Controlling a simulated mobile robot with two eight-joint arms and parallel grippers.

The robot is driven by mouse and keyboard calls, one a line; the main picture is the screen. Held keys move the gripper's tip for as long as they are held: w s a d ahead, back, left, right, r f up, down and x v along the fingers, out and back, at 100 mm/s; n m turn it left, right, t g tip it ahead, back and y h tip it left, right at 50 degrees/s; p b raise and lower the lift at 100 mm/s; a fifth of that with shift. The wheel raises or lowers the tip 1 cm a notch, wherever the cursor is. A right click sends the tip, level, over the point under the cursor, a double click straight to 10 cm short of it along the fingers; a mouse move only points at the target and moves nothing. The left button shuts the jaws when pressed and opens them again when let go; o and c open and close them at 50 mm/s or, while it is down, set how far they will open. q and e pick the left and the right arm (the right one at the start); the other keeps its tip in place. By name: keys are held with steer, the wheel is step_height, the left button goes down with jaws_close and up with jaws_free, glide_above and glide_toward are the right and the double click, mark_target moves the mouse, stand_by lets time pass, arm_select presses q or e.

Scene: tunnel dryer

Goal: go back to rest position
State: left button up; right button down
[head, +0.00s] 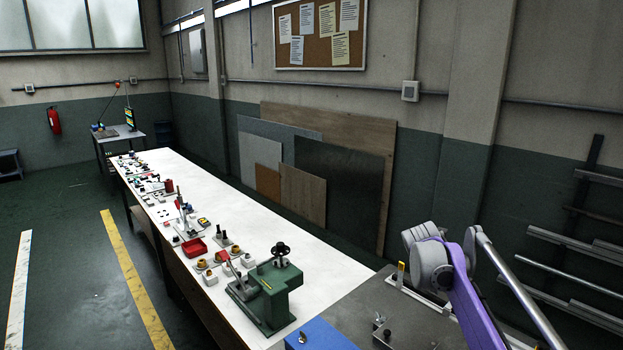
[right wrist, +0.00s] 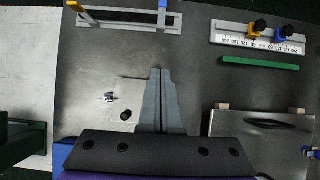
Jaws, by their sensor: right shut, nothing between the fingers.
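My right gripper (right wrist: 161,76) shows in the right wrist view, with its two grey fingers together and nothing between them. It is over a dark grey bench top (right wrist: 195,75); its height above the top is hard to tell. In the head view only purple and grey links of my right arm show, at the lower right, and its gripper is out of sight. My left gripper is in neither view.
A ruled block with clamps (right wrist: 258,38), a green bar (right wrist: 258,62) and a metal plate (right wrist: 265,135) lie right of the fingers. A rail fixture (right wrist: 125,20) stands beyond. A long white bench (head: 325,240) carries a green press (head: 268,295). Floor left of it is clear.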

steer(key=s+a+f+m+y, duration=0.1)
steer(key=s+a+m, duration=0.5)
steer(key=s, duration=0.4)
steer(key=s+a+f+m+y, duration=0.1)
steer(key=s+a+m+y, duration=0.15)
steer(key=s+m, duration=0.7)
steer(key=s+a+f+m, duration=0.2)
steer(key=s+f+m, duration=0.1)
steer(key=s, duration=0.3)
steer(key=s+a+f+m+y, duration=0.1)
steer(key=s+a+f+m, duration=0.1)
steer(key=s+f+m, duration=0.2)
steer(key=s+a+f+m+t, duration=0.1)
steer(key=s+f+m, duration=0.3)
steer(key=s, duration=0.6)
steer(key=shift+s+a+f, duration=0.25)
steer(key=shift+a+f, duration=0.1)
steer(key=shift+a, duration=0.15)
